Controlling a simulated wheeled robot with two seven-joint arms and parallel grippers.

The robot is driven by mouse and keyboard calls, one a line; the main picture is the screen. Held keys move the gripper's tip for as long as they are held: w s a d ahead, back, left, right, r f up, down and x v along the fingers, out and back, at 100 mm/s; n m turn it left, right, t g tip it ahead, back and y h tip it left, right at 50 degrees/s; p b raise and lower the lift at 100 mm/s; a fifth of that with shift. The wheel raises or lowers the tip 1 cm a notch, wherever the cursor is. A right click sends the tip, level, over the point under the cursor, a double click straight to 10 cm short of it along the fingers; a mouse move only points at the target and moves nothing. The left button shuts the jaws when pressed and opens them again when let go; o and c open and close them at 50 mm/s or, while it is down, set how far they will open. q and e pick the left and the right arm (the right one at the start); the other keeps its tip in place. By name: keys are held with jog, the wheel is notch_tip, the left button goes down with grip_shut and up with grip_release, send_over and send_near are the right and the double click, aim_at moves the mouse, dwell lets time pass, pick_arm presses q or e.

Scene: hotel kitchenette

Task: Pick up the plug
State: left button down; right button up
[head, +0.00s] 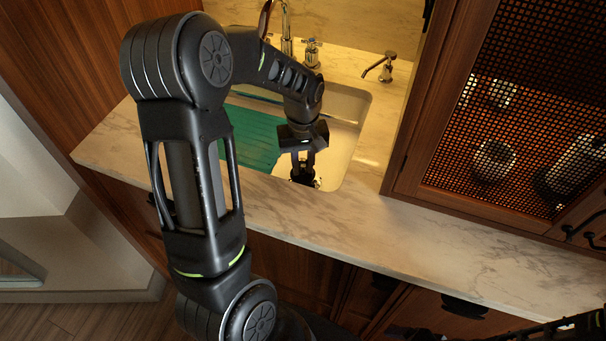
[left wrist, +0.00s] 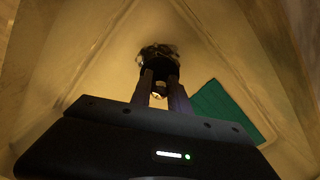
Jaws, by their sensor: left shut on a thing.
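My left gripper (head: 303,168) reaches down into the near right part of the sink (head: 346,140). Its fingers are shut on the plug, a small dark piece (head: 303,180) at the fingertips, low in the basin. In the left wrist view the two fingers (left wrist: 160,80) close on the dark, round plug (left wrist: 158,58), which has shiny specks along its edge. The fingers hide part of it, and I cannot tell whether it is clear of the drain.
A teal ribbed mat (head: 252,138) lies at the sink's left. A tap (head: 286,35) and a soap dispenser (head: 381,67) stand behind the basin. A mesh-fronted wooden cabinet (head: 425,135) rises at the right. The front marble counter (head: 400,235) is clear.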

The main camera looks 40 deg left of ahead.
aim_at(303, 161)
pick_arm(q)
notch_tip(303, 161, up, 5)
dwell(0.7)
